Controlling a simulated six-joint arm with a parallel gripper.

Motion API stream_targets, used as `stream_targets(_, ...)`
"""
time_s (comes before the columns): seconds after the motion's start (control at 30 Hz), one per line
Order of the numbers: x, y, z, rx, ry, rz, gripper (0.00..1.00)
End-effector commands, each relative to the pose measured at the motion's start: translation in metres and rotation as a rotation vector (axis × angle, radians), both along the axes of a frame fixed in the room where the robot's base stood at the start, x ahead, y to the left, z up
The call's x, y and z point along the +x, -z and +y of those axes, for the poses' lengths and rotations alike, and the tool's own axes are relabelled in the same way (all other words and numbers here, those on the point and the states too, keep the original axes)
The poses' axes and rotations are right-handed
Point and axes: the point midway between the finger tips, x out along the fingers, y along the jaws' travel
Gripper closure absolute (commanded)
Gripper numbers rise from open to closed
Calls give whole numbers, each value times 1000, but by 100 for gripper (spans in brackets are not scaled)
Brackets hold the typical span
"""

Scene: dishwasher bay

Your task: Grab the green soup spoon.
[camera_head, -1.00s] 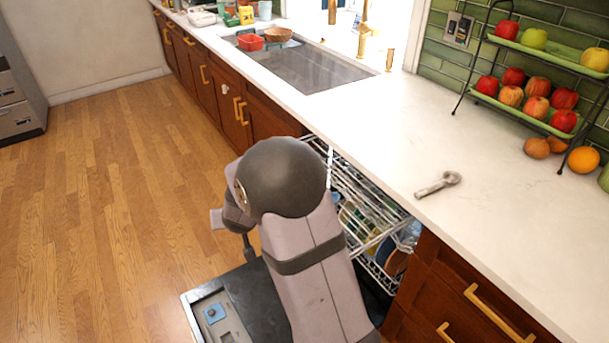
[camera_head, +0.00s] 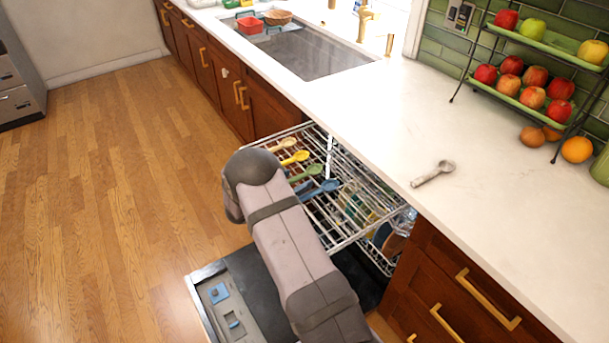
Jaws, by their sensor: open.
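The green soup spoon (camera_head: 305,172) lies on the upper dishwasher rack (camera_head: 345,236), between a yellow spoon and a blue spoon. My arm covers part of the rack at its left side, and its rounded grey joint is just left of the spoons. My gripper's fingers are hidden behind my arm, so how far they are from the green spoon cannot be seen.
A yellow spoon (camera_head: 294,158), a tan spoon (camera_head: 284,144) and a blue spoon (camera_head: 322,188) lie close by on the rack. The open dishwasher door (camera_head: 215,305) is below my arm. The white counter (camera_head: 390,130) borders the rack, with a metal scoop (camera_head: 433,174) on it.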

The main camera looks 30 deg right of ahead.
Motion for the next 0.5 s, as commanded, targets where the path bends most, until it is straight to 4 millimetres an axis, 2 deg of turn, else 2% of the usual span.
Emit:
stream_targets(0.27, 3, 3, -9, 0, 1, 0, 41)
stream_targets(0.5, 14, 15, -36, 0, 3, 1, 41)
